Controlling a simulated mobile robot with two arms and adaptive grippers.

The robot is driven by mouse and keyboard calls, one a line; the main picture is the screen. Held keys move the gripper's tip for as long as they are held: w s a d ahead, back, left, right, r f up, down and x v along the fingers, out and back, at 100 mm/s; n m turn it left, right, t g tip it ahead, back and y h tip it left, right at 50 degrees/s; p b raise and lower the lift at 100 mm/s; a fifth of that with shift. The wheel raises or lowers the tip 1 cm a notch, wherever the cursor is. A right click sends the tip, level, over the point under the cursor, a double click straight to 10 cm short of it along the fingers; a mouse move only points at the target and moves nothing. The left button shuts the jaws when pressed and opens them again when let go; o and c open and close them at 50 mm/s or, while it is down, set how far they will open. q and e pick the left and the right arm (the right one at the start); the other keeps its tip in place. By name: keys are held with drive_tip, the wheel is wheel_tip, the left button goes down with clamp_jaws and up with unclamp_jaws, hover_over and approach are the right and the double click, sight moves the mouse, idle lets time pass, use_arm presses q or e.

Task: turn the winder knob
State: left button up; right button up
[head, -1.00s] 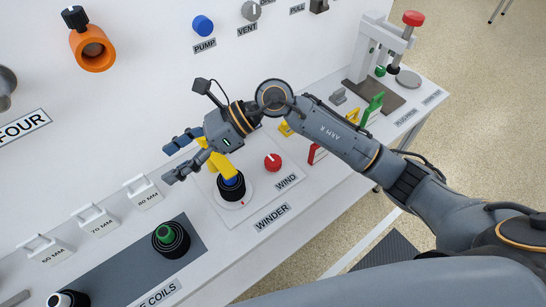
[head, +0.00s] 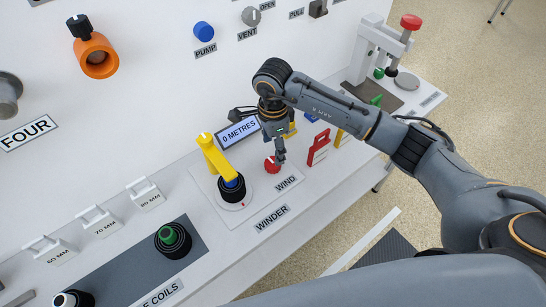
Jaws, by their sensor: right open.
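The red winder knob (head: 271,164) sits on the white winder plate (head: 207,181), beside the WIND label (head: 286,183). My right gripper (head: 280,158) points down at the knob's right side, its fingers close to it. I cannot tell whether they touch the knob. It is open, and part of it is hidden by its own wrist. Left of the knob, a yellow arm (head: 217,157) stands over a black coil (head: 232,190) with a blue core. The display (head: 238,132) behind reads 0 METRES. My left gripper is not in view.
A red tag-like piece (head: 319,148) stands just right of my gripper, with yellow and green ones beyond. A press with a red knob (head: 411,21) stands at the far right. A green-topped coil (head: 172,238) sits on a grey mat at front left.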

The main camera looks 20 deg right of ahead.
sight(273, 163)
wheel_tip(273, 163, down, 7)
drive_tip(key=shift+r+p, duration=0.1)
drive_tip(key=shift+p, duration=0.45)
drive_tip(key=c, duration=1.1)
drive_tip(key=shift+c, duration=0.2)
drive_tip(key=shift+m, duration=0.4)
